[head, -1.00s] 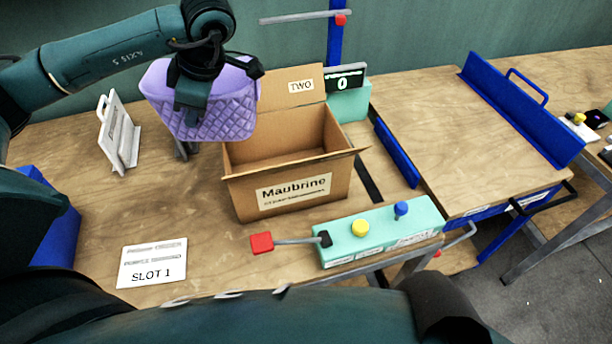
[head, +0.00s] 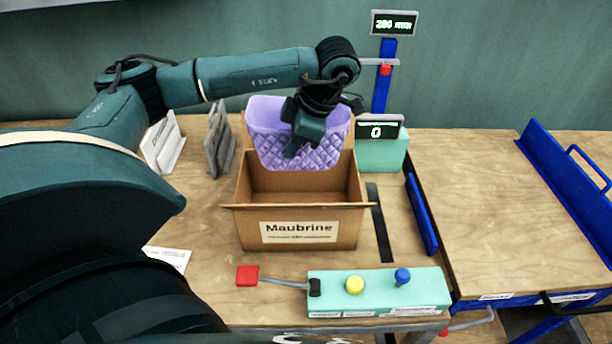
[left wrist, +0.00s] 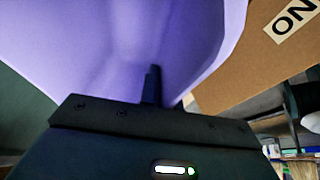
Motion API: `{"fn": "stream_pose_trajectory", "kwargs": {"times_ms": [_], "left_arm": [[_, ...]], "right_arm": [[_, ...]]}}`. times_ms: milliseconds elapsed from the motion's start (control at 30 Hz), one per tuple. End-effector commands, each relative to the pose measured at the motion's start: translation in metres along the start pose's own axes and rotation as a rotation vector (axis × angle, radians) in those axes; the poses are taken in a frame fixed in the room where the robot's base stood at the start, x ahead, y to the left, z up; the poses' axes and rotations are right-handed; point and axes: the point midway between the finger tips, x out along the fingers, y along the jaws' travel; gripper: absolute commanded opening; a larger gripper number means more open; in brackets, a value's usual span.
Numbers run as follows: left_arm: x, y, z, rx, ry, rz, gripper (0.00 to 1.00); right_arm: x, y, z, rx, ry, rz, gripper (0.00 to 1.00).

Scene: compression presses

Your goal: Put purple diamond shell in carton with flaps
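The purple diamond shell (head: 266,130) is a light purple open basket with a quilted diamond pattern. My left gripper (head: 300,150) is shut on its near wall and holds it upright over the back part of the carton with flaps (head: 348,222). The carton is brown, open at the top and labelled Maubrine; the shell hides most of its back flap. In the left wrist view the shell (left wrist: 120,50) fills the upper left, with a finger against its wall, and a carton flap (left wrist: 245,75) shows at right. My right gripper is not in view.
A teal control box (head: 378,292) with yellow and blue buttons and a red-ended lever (head: 248,276) stands in front of the carton. A counter display (head: 378,130) and blue post (head: 382,92) stand behind right. Grey and white stands (head: 218,140) are left.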

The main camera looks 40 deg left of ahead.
Motion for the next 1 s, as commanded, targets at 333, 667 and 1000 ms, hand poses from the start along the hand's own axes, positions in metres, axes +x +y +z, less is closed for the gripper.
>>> {"fn": "stream_pose_trajectory", "kwargs": {"times_ms": [333,667,1000], "left_arm": [[0.084,-0.014,0.034,0.003,0.005,-0.008,0.0],[0.118,-0.017,0.049,0.001,0.001,-0.003,0.0],[0.157,-0.023,0.065,0.002,0.001,-0.002,0.0]], "right_arm": [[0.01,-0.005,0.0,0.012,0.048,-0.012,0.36],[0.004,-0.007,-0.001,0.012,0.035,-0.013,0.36],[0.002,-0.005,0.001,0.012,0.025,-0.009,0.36]]}}
